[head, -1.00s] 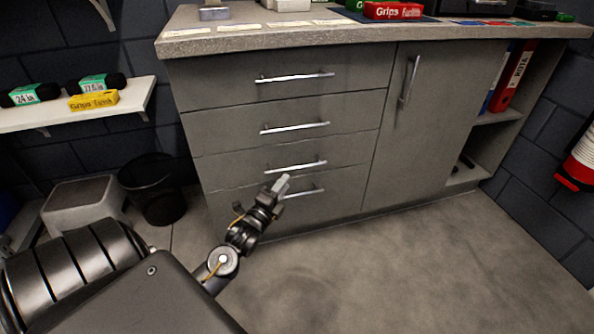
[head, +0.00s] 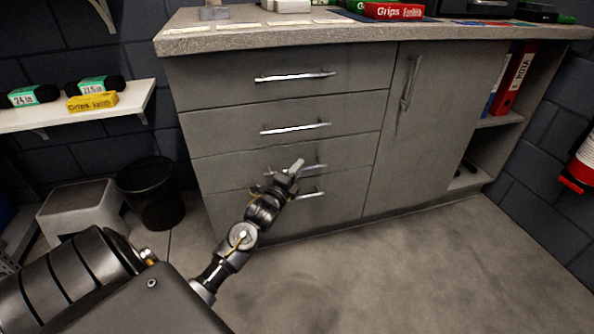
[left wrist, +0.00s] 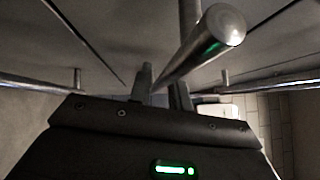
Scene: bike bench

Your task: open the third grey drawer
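The grey cabinet has a stack of grey drawers with silver bar handles. The third drawer down (head: 352,152) looks closed, flush with its neighbours. My left gripper (head: 290,172) is at this drawer's handle (head: 317,167) and hides its left part. In the left wrist view, a thick silver bar (left wrist: 205,45) runs away from the camera between or just above my left gripper's fingers (left wrist: 162,88). Whether they press on it is unclear. My right gripper is not in view.
The first handle (head: 295,76) and second handle (head: 296,128) are above; the fourth handle (head: 312,194) is close below my gripper. A black bin (head: 152,195) and a grey stool (head: 78,205) stand left. The floor (head: 400,270) in front is clear.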

